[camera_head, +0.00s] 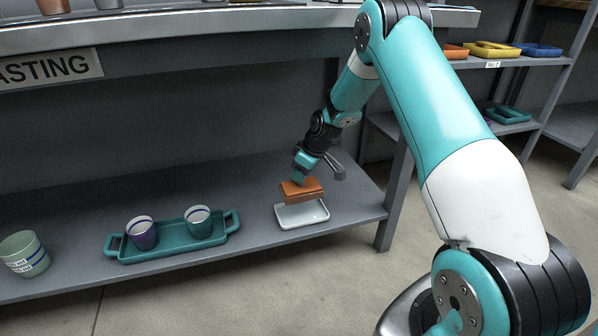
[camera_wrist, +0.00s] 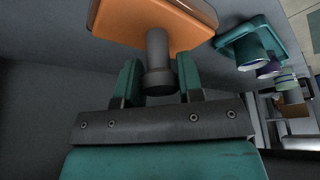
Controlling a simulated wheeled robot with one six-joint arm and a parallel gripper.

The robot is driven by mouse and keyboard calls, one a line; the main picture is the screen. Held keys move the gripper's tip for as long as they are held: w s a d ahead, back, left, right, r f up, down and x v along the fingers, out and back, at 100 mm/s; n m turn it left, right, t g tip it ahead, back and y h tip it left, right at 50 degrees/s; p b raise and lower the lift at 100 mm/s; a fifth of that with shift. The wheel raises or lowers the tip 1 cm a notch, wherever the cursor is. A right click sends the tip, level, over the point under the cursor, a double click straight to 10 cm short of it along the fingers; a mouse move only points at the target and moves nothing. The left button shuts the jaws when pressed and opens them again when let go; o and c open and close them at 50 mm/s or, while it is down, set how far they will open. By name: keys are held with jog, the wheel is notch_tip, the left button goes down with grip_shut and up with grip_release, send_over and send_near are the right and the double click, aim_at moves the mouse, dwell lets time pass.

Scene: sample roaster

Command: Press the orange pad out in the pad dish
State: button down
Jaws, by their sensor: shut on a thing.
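The orange pad (camera_head: 303,190) is a flat block held over the white pad dish (camera_head: 303,216) on the lower shelf. It covers the back part of the dish; the front of the dish floor shows below it. I cannot tell whether the pad touches the dish. My gripper (camera_head: 301,178) points down from above. In the wrist view my gripper (camera_wrist: 158,82) is shut on the grey knob (camera_wrist: 158,60) of the orange pad (camera_wrist: 140,18), one teal finger on each side. The dish is mostly hidden in the wrist view.
A teal tray (camera_head: 118,247) with two cups stands left of the dish. A pale green cup (camera_head: 25,254) stands further left. A steel counter (camera_head: 200,28) overhangs the shelf. A shelf post (camera_head: 393,215) rises right of the dish. Coloured trays (camera_head: 491,50) lie on racks at right.

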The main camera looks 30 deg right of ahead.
aim_at(305, 186)
jog(key=shift+f+b, duration=2.8)
jog(key=shift+f, duration=0.7)
jog(key=shift+s+f, duration=0.1)
jog(key=shift+f, duration=0.55)
notch_tip(305, 186, up, 6)
jog(key=p, duration=0.5)
jog(key=shift+r, duration=0.15)
jog(key=shift+d, duration=0.1)
